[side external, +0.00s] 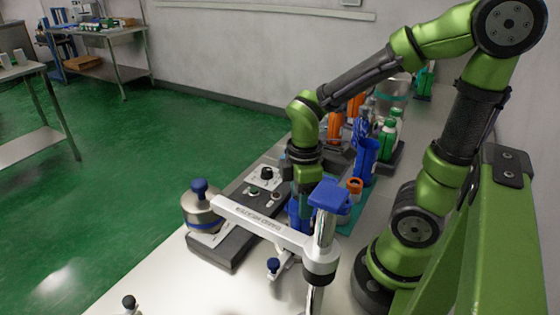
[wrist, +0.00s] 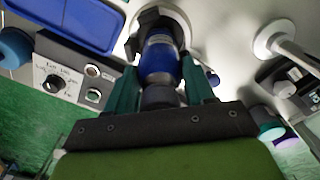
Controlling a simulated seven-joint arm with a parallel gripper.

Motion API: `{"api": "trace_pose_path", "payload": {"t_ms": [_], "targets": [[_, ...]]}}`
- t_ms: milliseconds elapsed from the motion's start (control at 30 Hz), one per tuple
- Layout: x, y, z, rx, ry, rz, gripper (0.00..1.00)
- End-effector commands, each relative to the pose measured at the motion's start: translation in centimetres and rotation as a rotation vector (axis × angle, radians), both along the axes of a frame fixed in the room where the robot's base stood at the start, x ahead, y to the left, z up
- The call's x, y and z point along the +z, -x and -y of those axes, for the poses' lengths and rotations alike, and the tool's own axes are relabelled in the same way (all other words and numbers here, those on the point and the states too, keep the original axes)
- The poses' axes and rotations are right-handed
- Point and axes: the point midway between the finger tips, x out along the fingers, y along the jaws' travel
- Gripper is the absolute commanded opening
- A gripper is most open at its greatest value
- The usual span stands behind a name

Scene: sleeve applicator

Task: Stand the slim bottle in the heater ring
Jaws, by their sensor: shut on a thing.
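My gripper (wrist: 160,88) has its two teal fingers closed on a slim blue bottle (wrist: 158,60) with a grey end towards me. In the wrist view the bottle's far end is at a dark ring with a pale surround (wrist: 149,20), which looks like the heater ring. I cannot tell whether the bottle is inside the ring or just above it. In the side view my gripper points down behind the white labelled arm, and the blue bottle (side external: 297,214) shows only partly there. The ring and the bottle's foot are hidden in that view.
The white labelled arm (side external: 262,222) crosses in front, between a blue-knobbed steel pot (side external: 202,212) and a blue-topped post (side external: 329,196). A control box with a dial (side external: 267,174) lies alongside. A tall blue container (side external: 366,160) and green bottles (side external: 387,137) stand behind.

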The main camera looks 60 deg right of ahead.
Motion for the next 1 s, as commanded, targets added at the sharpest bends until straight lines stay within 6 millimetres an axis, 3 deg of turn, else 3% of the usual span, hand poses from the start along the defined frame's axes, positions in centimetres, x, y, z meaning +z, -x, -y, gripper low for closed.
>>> {"api": "trace_pose_path", "payload": {"t_ms": [500,533,700,900,1000], "targets": [[-0.78,0.00,-0.01,-0.002,-0.001,0.001,0.00],[-0.78,-0.01,-0.01,-0.002,-0.001,0.001,0.57],[-0.77,0.01,-0.01,-0.001,-0.001,0.001,0.83],[-0.78,0.02,-0.01,-0.001,-0.001,0.001,0.83],[-0.80,0.05,-0.01,-0.001,-0.001,-0.001,0.97]]}}
